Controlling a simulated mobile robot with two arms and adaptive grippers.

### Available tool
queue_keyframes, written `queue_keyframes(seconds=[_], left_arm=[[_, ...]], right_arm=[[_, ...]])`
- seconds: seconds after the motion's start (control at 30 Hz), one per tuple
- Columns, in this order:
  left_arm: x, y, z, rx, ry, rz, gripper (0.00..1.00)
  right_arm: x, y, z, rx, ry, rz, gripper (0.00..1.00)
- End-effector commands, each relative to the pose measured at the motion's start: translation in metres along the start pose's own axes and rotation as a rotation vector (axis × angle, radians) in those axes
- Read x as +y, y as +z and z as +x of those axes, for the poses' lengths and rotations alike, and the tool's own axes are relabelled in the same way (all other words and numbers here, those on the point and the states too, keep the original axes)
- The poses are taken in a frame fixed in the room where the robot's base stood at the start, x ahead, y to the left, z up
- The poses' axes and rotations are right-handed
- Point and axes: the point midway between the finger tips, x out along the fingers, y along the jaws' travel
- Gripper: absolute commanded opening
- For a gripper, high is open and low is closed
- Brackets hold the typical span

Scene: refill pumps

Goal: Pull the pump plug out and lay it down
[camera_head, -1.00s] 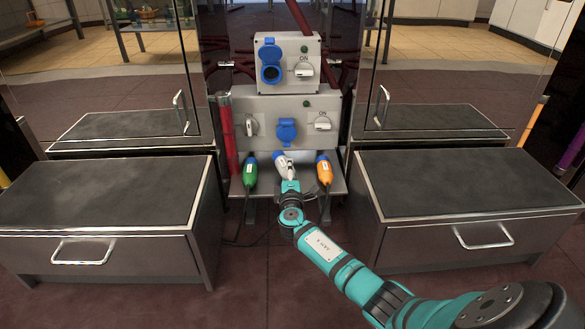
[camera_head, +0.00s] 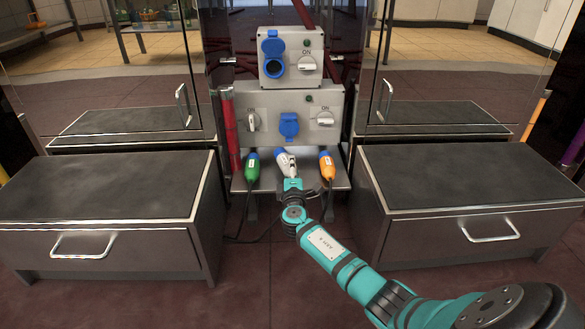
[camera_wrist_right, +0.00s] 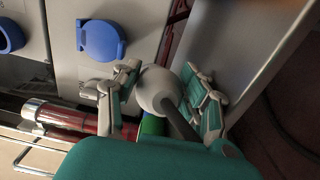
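The white plug (camera_head: 287,163) with a blue end is at the middle of the grey shelf (camera_head: 338,178), below the socket boxes, its blue end tilted up and left. My right gripper (camera_head: 291,182) is at its lower end. In the right wrist view the rounded plug body (camera_wrist_right: 157,90) sits between both fingers, which appear closed on it, with a dark cable trailing back. Whether the plug touches the shelf cannot be told. The upper blue socket (camera_head: 274,58) has its lid raised and is empty. The lower blue socket (camera_head: 289,125) has its lid down. My left gripper is not in view.
A green plug (camera_head: 252,167) stands left of the white one and an orange plug (camera_head: 327,166) right of it, both close. Rotary switches (camera_head: 325,118) flank the lower socket. Drawer cabinets (camera_head: 107,216) stand on both sides, with bare dark tops.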

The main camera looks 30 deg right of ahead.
Motion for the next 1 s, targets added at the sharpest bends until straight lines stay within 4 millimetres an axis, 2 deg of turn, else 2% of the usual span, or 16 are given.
queue_keyframes(seconds=[0.03, 0.1, 0.13, 0.4, 0.53, 0.67, 1.0], left_arm=[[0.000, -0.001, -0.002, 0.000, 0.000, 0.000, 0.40], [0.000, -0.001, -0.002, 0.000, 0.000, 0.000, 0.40], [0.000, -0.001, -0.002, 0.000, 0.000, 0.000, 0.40], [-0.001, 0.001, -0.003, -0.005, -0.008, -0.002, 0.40], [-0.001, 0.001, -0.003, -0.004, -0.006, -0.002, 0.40], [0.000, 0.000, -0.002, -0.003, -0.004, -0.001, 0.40], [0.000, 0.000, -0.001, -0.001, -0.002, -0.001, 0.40]], right_arm=[[-0.020, -0.007, -0.007, 0.018, -0.034, 0.003, 0.59], [-0.020, -0.007, -0.007, 0.018, -0.034, 0.003, 0.68], [-0.020, -0.007, -0.007, 0.018, -0.034, 0.003, 0.70], [-0.021, -0.007, -0.008, 0.018, -0.035, 0.002, 0.70], [-0.021, -0.007, -0.016, 0.019, -0.033, 0.003, 0.70], [-0.018, -0.006, -0.035, 0.016, -0.029, 0.002, 0.70], [-0.002, -0.001, -0.100, 0.004, -0.004, 0.002, 0.70]])
